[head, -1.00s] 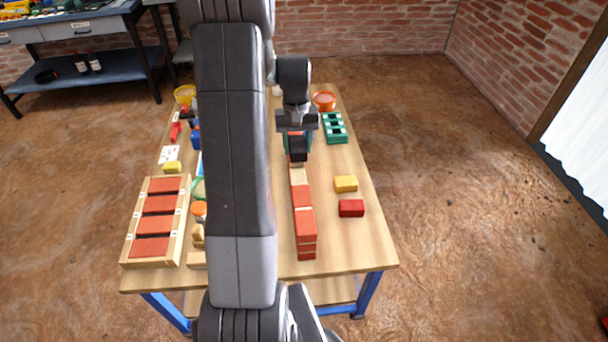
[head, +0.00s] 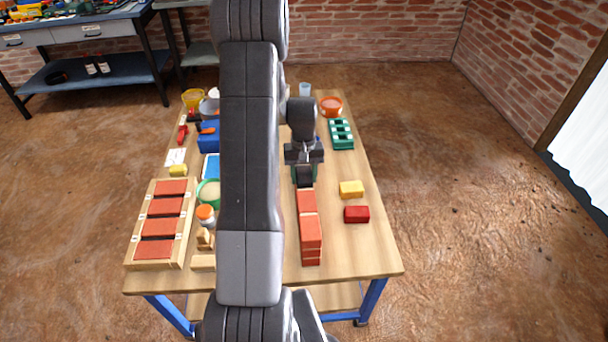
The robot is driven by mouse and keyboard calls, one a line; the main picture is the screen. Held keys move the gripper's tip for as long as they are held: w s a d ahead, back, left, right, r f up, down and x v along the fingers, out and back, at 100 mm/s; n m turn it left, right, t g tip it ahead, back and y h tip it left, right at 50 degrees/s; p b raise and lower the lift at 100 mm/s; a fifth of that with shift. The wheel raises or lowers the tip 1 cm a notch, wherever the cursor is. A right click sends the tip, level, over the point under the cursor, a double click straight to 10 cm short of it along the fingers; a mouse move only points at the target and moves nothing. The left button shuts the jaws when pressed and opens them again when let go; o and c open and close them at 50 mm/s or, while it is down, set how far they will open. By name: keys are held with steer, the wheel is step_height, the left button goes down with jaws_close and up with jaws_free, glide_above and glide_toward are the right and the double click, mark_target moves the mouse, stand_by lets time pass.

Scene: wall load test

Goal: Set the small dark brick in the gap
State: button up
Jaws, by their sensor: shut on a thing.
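The wall of red bricks (head: 310,232) runs away from me along the middle of the table. The gripper and brick hide the gap and the wall's far end. I cannot tell whether the brick touches the wall.
A yellow brick (head: 351,189) and a red brick (head: 356,214) lie right of the wall. A green rack (head: 341,134) and an orange bowl (head: 331,106) stand behind them. A wooden tray (head: 132,254) of red bricks is at left. My arm hides the table's middle.

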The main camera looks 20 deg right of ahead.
mark_target(304, 170)
steer(key=shift+f, duration=0.2)
steer(key=o, duration=1.3)
steer(key=shift+r, duration=0.1)
steer(key=r, duration=0.4)
steer(key=w+r, duration=0.1)
steer(key=r, duration=0.7)
steer(key=shift+w+d+r, duration=0.1)
steer(key=shift+w+d, duration=0.05)
steer(key=shift+w, duration=0.05)
